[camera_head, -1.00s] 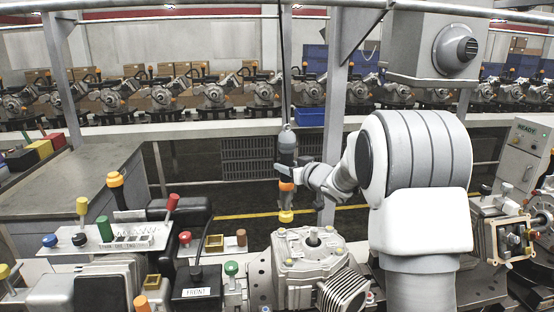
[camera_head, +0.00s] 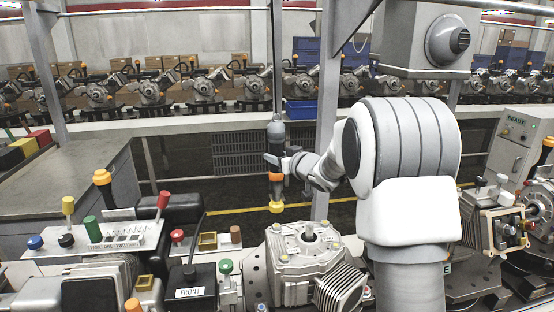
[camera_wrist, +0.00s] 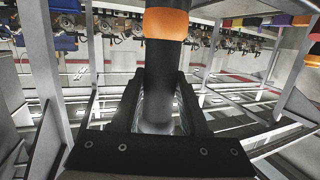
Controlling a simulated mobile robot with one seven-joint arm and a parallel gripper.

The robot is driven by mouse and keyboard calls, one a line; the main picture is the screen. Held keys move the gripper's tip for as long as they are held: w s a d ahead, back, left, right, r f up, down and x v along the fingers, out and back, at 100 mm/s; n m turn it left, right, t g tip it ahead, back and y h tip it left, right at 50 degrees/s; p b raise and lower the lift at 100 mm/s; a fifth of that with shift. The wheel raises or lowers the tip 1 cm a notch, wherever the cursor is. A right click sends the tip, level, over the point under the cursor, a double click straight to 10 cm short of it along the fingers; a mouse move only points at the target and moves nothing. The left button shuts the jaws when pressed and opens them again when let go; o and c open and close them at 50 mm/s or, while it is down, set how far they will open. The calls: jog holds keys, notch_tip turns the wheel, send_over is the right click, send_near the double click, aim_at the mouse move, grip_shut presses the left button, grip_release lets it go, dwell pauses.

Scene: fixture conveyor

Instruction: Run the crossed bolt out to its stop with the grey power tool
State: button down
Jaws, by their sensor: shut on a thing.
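My gripper (camera_head: 275,163) is shut on the grey power tool (camera_head: 276,134), which hangs upright below a dark cable. The tool has an orange band and a yellow nose end pointing down. The grey gearbox-like housing (camera_head: 291,268) stands below and slightly right of the tool, with several small yellowish bolt heads on top. The tool's nose is above and behind it in the picture, apart from it. I cannot make out a cross on any bolt.
A black box marked FRONT (camera_head: 193,291), a panel of coloured knobs (camera_head: 98,238) and a grey bench (camera_head: 75,190) lie to the left. A grey post (camera_head: 328,110) rises behind my arm. A READY cabinet (camera_head: 514,150) stands right. Open floor lies behind the tool.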

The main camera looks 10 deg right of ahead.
aim_at(279, 179)
jog(key=shift+b, duration=0.3)
jog(key=shift+f, duration=0.35)
jog(key=shift+f+b, duration=2)
jog(key=shift+f, duration=0.3)
jog(key=shift+s+f+b, duration=0.1)
jog(key=shift+f+b, duration=0.5)
jog(key=shift+f, duration=0.5)
jog(key=shift+r+p, duration=0.35)
dwell(1.6)
jog(key=shift+r+p, duration=2.95)
jog(key=shift+r, duration=0.7)
